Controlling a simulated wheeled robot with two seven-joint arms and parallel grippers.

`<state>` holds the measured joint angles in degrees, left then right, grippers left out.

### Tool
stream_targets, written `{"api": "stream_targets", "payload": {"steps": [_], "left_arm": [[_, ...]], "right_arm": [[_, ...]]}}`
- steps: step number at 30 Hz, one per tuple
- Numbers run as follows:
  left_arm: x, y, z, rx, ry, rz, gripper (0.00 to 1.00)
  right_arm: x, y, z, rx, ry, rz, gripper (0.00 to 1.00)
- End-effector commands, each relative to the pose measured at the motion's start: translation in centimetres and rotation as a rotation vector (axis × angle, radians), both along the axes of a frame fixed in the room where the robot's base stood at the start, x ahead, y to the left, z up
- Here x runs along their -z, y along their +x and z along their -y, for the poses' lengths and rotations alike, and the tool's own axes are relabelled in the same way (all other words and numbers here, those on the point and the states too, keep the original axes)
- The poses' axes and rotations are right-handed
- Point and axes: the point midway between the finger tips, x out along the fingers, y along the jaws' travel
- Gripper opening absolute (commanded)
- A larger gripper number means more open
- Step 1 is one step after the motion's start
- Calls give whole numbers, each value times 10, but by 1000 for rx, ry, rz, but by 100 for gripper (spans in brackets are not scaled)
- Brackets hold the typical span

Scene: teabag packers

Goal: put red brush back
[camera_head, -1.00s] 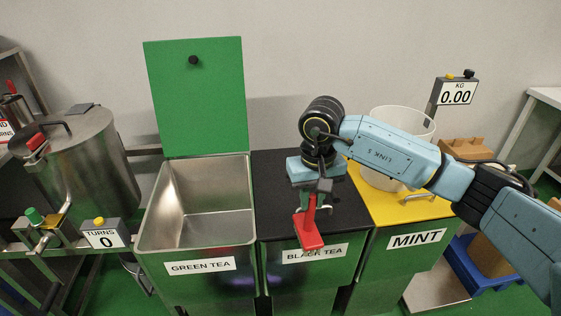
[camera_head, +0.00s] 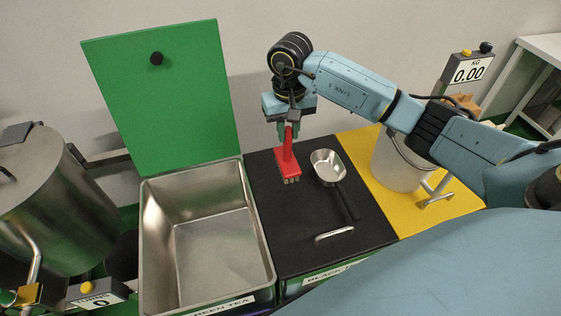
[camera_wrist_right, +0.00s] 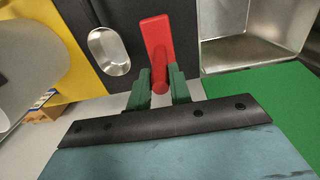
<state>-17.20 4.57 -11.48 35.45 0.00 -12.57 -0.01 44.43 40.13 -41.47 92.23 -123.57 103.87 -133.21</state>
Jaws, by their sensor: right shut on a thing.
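The red brush (camera_head: 285,162) hangs bristles down over the far left part of the black lid of the black tea bin (camera_head: 290,228). My right gripper (camera_head: 292,131) is shut on its handle. In the right wrist view the red brush (camera_wrist_right: 157,40) points away from the green fingers (camera_wrist_right: 158,88), which hold it from both sides. I cannot tell whether the bristles touch the lid. My left gripper is not in view.
A metal scoop (camera_head: 328,166) lies on the black lid, right of the brush. The green tea bin (camera_head: 205,238) stands open at left, its green lid (camera_head: 165,95) raised. A white bucket (camera_head: 398,165) stands on the yellow lid (camera_head: 437,207). A steel drum (camera_head: 55,205) is far left.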

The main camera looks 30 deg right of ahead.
Motion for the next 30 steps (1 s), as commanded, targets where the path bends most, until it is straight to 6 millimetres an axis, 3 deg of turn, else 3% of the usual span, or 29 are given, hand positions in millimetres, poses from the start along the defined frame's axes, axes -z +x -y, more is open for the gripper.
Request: {"api": "stream_targets", "payload": {"steps": [4,18,30], "left_arm": [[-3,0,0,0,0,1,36],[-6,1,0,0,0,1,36],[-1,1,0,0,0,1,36]], "right_arm": [[30,-1,-1,0,1,-6,0],[81,-1,0,0,1,-3,0],[88,0,0,-1,-1,1,0]]}}
